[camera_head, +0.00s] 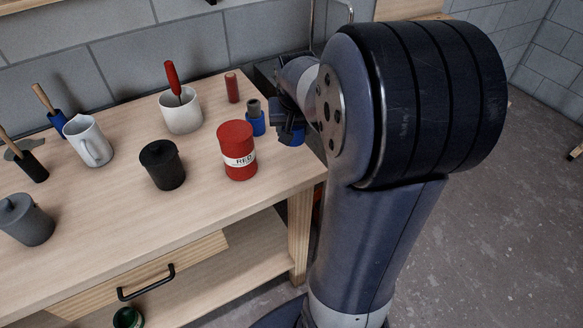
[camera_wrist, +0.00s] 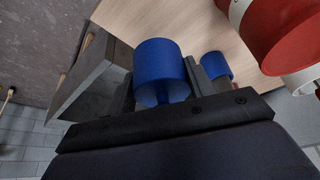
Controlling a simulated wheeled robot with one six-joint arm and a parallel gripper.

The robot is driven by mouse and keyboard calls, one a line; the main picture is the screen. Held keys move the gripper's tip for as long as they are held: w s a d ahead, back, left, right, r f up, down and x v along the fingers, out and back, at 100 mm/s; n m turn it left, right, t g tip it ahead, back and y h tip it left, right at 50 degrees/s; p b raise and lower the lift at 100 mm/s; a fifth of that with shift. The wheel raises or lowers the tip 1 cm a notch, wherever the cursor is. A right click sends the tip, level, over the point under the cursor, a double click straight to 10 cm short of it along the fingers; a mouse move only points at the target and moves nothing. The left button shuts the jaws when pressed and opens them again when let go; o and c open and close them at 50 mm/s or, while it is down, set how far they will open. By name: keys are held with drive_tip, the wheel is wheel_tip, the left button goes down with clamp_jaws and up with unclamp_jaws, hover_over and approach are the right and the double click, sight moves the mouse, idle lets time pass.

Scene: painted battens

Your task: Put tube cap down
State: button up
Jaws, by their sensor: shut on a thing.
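The blue tube cap (camera_wrist: 161,68) sits between the two fingers of my gripper (camera_wrist: 160,84) in the wrist view, and the gripper is shut on it. In the head view my gripper (camera_head: 289,128) is at the right end of the wooden bench, with the blue cap (camera_head: 292,139) showing just below the fingers, partly covered by them. I cannot tell whether the cap touches the bench top.
A blue piece with a grey top (camera_head: 255,121) stands just left of my gripper. The red tin (camera_head: 237,151) is close in front. A red cylinder (camera_head: 232,88), white cup (camera_head: 181,110) and black pot (camera_head: 162,165) stand farther left. The bench's right edge is close.

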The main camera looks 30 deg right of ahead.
sight(294, 142)
wheel_tip(294, 142, down, 9)
drive_tip(key=shift+w+r, duration=0.1)
drive_tip(key=shift+r, duration=0.05)
idle(0.4)
drive_tip(key=shift+f, duration=0.25)
drive_tip(key=o, duration=0.9)
drive_tip(key=shift+r, duration=0.1)
drive_tip(key=shift+o, duration=0.2)
drive_tip(key=shift+r, duration=0.35)
drive_tip(key=v, duration=1.1)
drive_tip(key=shift+r, duration=0.3)
